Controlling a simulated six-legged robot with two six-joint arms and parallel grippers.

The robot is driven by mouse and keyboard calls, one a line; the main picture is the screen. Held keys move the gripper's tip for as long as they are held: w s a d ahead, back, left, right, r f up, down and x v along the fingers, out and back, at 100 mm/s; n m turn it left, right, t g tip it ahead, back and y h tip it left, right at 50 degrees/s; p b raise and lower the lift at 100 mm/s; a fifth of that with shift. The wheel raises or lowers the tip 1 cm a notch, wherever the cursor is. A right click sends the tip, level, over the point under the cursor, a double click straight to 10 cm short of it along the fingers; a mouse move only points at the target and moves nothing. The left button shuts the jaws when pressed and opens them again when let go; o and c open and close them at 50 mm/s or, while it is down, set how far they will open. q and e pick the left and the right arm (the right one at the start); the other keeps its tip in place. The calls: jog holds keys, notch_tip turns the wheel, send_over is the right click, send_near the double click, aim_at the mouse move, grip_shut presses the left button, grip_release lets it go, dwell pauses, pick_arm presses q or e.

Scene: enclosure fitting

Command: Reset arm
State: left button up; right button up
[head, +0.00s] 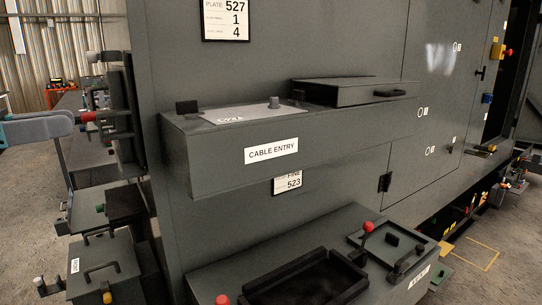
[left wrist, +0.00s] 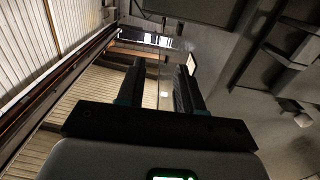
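My left arm (head: 38,128) comes in at the left edge of the head view, a pale blue-grey link ending beside a red-tipped handle (head: 88,117) on the dark unit there. I cannot tell whether they touch. In the left wrist view, my left gripper (left wrist: 161,75) has its two dark fingers apart, with nothing clearly held between them. My right gripper is not in view. No part labelled as a reset arm can be read. A red-knobbed lever (head: 367,228) stands upright on the lower box at the right.
A large grey cabinet (head: 340,50) fills the middle. Its CABLE ENTRY box (head: 220,170) juts out, with a lidded tray (head: 350,92) on top. Below is a box with a dark open recess (head: 310,280). Smaller fixtures (head: 100,265) stand at lower left. Bare floor (head: 25,205) shows at far left.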

pick_arm(q)
jog(key=w+f+n+y, duration=0.2)
jog(key=w+f+n, duration=0.4)
jog(key=f, duration=0.4)
jog(key=w+f+n+y, duration=0.2)
jog(key=w+f+n, duration=0.1)
jog(key=w+f, duration=0.65)
notch_tip(320, 180, down, 18)
jog(key=d+n+g+y, duration=0.2)
jog(key=d+n+y, duration=0.1)
jog(key=n, duration=0.1)
jog(key=s+d+f+n+g+y, duration=0.15)
jog(key=s+f, duration=0.25)
jog(key=f, duration=0.7)
jog(key=s+d+f+g+y, duration=0.1)
jog(key=s+d+f+g, duration=0.15)
jog(key=f, duration=0.75)
jog(key=s+d+f+g+y, duration=0.1)
jog(key=s+d+f, duration=0.2)
jog(key=s+f, duration=0.45)
jog(key=s+d+f+g+y, duration=0.1)
jog(key=s+d+f, duration=0.4)
jog(key=s, duration=0.4)
jog(key=s+d+f+m+g, duration=0.1)
jog(key=s+d+f, duration=0.2)
jog(key=s, duration=0.7)
notch_tip(320, 180, up, 12)
jog(key=s+p, duration=0.1)
jog(key=p, duration=1.1)
jog(key=shift+r, duration=0.2)
